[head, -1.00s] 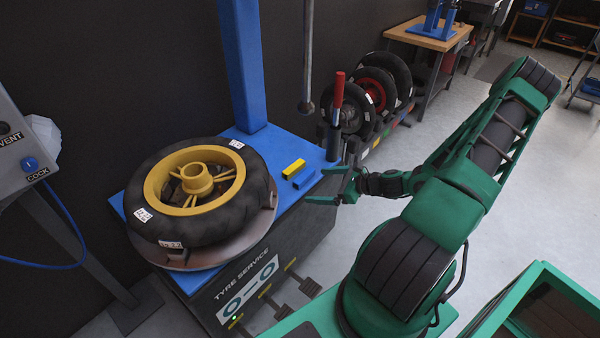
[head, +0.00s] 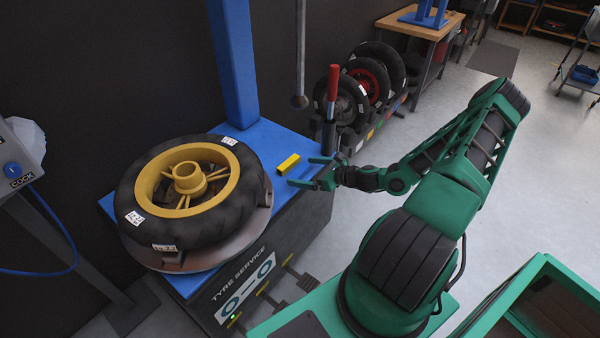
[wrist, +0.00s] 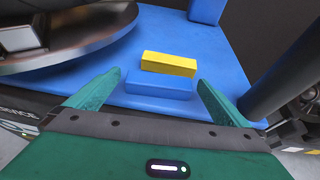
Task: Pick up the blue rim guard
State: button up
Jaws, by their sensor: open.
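The blue rim guard (wrist: 158,84) is a small blue block lying on the blue top of the tyre machine (wrist: 115,98). It sits in front of a yellow block (wrist: 168,63), close to it. My gripper (wrist: 159,79) is open and empty, with one green finger on each side of the blue guard in the wrist view; I cannot tell how high the fingertips are above it. In the head view my gripper (head: 304,172) is at the machine's right edge, and the blue guard is hard to make out between the fingers.
A tyre on a yellow rim (head: 148,190) lies on the turntable to the left. A post with a red handle (head: 332,85) stands just behind my gripper, and a hanging rod (head: 300,100) ends near it. Several wheels stand in a rack behind.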

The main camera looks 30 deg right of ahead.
aim_at(298, 169)
jog(key=x, duration=0.3)
jog(key=shift+w+f, duration=0.2)
jog(key=shift+w, duration=0.05)
jog(key=c, duration=0.9)
jog(key=shift+r, duration=0.15)
